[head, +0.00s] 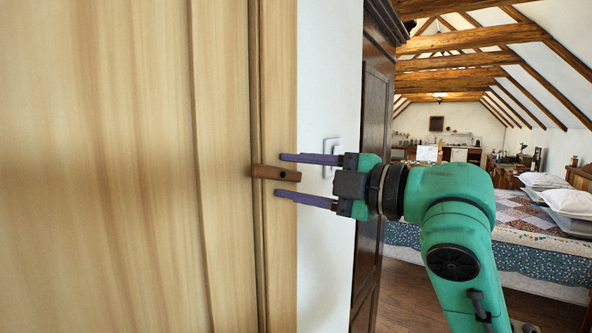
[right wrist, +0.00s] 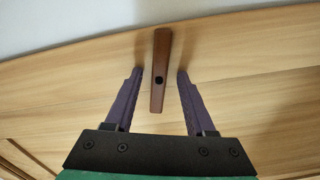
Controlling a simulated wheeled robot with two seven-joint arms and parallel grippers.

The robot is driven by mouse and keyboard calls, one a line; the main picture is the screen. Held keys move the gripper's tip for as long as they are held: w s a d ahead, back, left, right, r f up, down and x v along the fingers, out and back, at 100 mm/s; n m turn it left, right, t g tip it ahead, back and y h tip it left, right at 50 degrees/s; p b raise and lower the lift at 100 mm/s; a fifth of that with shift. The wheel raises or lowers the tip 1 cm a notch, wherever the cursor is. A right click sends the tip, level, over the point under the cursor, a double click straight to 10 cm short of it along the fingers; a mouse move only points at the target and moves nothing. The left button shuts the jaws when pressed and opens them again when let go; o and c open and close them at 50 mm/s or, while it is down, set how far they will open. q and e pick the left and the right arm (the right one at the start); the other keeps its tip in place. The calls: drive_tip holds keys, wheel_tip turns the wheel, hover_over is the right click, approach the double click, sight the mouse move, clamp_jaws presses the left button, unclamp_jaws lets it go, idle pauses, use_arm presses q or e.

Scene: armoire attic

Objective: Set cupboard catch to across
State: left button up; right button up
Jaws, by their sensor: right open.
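The cupboard catch (head: 277,173) is a small brown wooden bar on the edge of the pale wooden cupboard (head: 150,120). In the head view it lies about level, crossing the gap between the door and the frame. The right wrist view shows the catch (right wrist: 160,70) with a dark pivot hole, between the two purple fingers. My right gripper (head: 290,176) is open, one finger above and one below the catch's right end, with space on both sides. It also shows in the right wrist view (right wrist: 159,82). My left gripper is not in view.
A white wall with a light switch (head: 332,150) stands just behind my right gripper. A dark wooden armoire (head: 372,110) is behind my right arm. A bed (head: 540,235) with a patterned quilt is at the right.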

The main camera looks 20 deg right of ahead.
drive_tip(key=shift+s, duration=0.1)
clamp_jaws()
drive_tip(key=shift+n, duration=0.6)
drive_tip(key=shift+r+n, duration=0.1)
drive_tip(key=shift+n, duration=1)
unclamp_jaws()
